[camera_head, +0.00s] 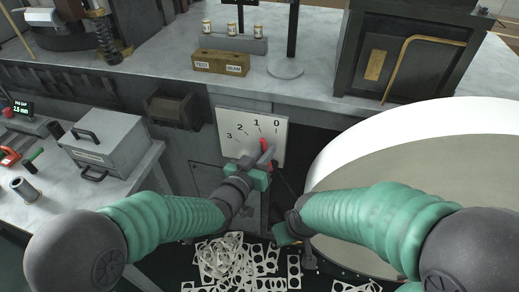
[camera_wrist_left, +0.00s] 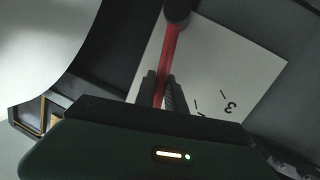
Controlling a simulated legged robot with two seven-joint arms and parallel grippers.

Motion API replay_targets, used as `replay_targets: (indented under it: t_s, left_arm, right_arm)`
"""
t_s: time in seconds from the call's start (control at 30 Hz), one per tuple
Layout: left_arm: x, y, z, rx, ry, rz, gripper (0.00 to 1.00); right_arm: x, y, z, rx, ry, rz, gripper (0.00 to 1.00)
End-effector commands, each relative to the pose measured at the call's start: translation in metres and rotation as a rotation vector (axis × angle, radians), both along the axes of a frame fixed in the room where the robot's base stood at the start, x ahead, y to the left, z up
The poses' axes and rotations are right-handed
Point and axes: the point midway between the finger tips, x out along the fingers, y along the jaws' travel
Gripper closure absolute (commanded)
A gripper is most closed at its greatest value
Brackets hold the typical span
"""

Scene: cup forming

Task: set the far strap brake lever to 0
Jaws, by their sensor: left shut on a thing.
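The white scale plate (camera_head: 237,123) with marks 3, 2, 1, 0 stands upright on the front of the far bench. The red brake lever (camera_head: 264,144) is in front of its right half, near the 1 and 0 marks; its exact reading is hard to tell. My left gripper (camera_head: 266,160) is at the lever and partly hides it. In the left wrist view its fingers (camera_wrist_left: 162,92) are shut around the red lever (camera_wrist_left: 171,55), below a dark round end (camera_wrist_left: 176,12). My right gripper (camera_head: 286,235) hangs low to the right, apart from the lever; its fingers are unclear.
A large white drum (camera_head: 440,125) fills the right side near my right arm. A grey box with handles (camera_head: 103,140) stands on the left bench. Punched scrap strips (camera_head: 230,262) lie below. A brass block (camera_head: 221,62) sits on the far bench.

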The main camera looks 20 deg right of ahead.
Motion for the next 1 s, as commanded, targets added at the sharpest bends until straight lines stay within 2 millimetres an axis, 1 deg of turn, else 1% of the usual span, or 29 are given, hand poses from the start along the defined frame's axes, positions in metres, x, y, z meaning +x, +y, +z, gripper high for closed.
replay_targets:
  t_s: [0.2,0.4,0.9,0.93,1.0]
  left_arm:
    - [-0.007,-0.01,0.001,0.105,-0.072,0.0,1.0]
    - [-0.01,-0.014,0.001,0.161,-0.108,0.0,1.0]
    - [-0.012,-0.017,0.001,0.181,-0.122,-0.003,1.0]
    - [-0.012,-0.017,0.001,0.181,-0.122,-0.003,0.84]
    - [-0.012,-0.017,0.001,0.18,-0.121,-0.003,0.75]
  right_arm:
    - [0.0,0.0,0.0,0.0,0.0,0.0,0.64]
    - [0.0,0.0,0.0,0.0,0.0,0.0,0.64]
    - [0.0,0.0,0.0,0.0,0.0,0.0,0.64]
    - [0.0,0.0,0.0,0.0,0.0,0.0,0.64]
    - [0.0,0.0,0.0,0.0,0.0,0.0,0.64]
